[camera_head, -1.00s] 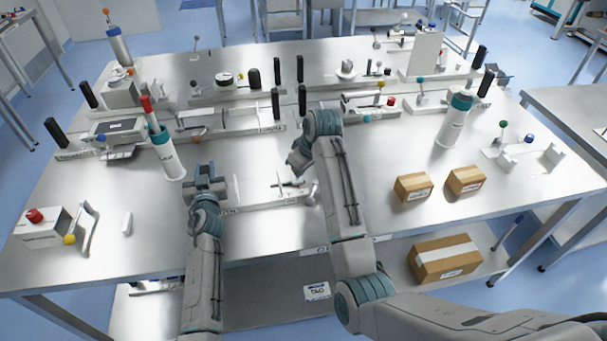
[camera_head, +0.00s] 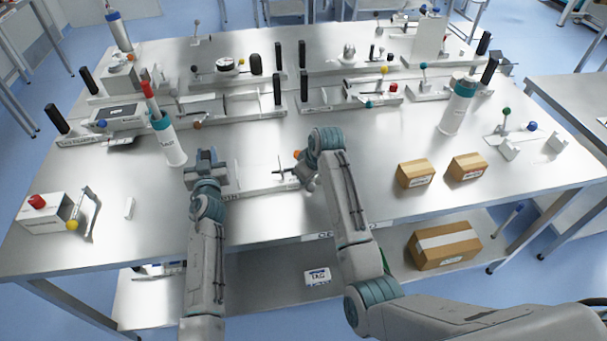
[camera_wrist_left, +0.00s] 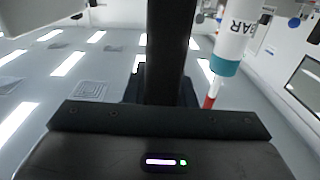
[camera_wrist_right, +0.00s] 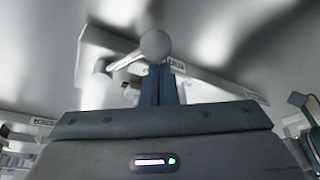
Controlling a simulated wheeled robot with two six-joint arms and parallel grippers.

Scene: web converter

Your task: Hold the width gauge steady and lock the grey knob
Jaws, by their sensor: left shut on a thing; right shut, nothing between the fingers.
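The width gauge is a long pale bar fixture (camera_head: 258,187) lying near the front middle of the table. My left gripper (camera_head: 207,157) is at its left end, shut on a black upright handle (camera_wrist_left: 170,45). The left wrist view shows this handle between the fingers. My right gripper (camera_head: 303,178) is at the right end of the gauge. Its fingers (camera_wrist_right: 158,82) are shut with nothing between them. The round grey knob (camera_wrist_right: 155,45), on a thin lever arm, shows just beyond the fingertips; whether they touch it cannot be told. In the head view my right gripper largely hides the knob.
A white bottle with a teal band (camera_head: 168,145) stands close behind my left gripper. Cardboard boxes (camera_head: 415,174) stand right of my right arm. A white block with a red button (camera_head: 45,214) is at the left. Other gauge fixtures (camera_head: 235,107) fill the table's back.

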